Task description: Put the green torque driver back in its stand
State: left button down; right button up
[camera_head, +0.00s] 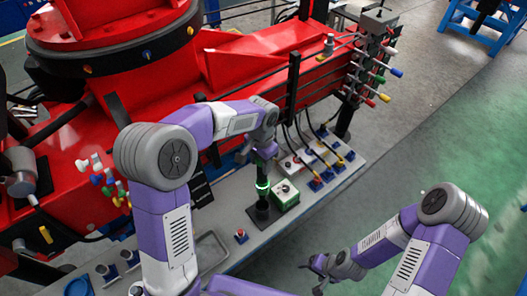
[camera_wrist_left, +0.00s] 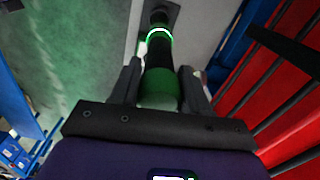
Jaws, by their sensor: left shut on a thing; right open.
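The torque driver (camera_head: 262,184) is dark with green bands and a glowing green ring, and it points down, roughly upright. My left gripper (camera_head: 264,150) is shut on its upper end. In the left wrist view the driver (camera_wrist_left: 160,62) runs away from me between both fingers (camera_wrist_left: 160,88). The stand, a black base (camera_head: 262,217), is on the grey bench directly below the driver. The stand's dark plate also shows in the left wrist view (camera_wrist_left: 171,13), behind the driver's far end. I cannot tell how deep the tip sits in it. My right gripper (camera_head: 324,268) is open and empty, off the bench.
A green box (camera_head: 286,196) stands close to the right of the stand. A white block with cables and blue parts (camera_head: 318,164) is further right. A grey tray (camera_head: 207,250) and a red button (camera_head: 241,236) are nearer me. The red crane machine (camera_head: 230,62) rises behind.

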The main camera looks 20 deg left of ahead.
aim_at(261, 173)
pick_arm(q)
jog(key=shift+s+r, duration=0.15)
jog(key=shift+f+b, duration=2)
jog(key=shift+f, duration=1.1)
jog(key=shift+f+b, duration=3.35)
jog(key=shift+f, duration=1.2)
jog(key=c, duration=0.6)
grip_release()
jog(key=shift+r, duration=0.1)
jog(key=shift+o, duration=0.6)
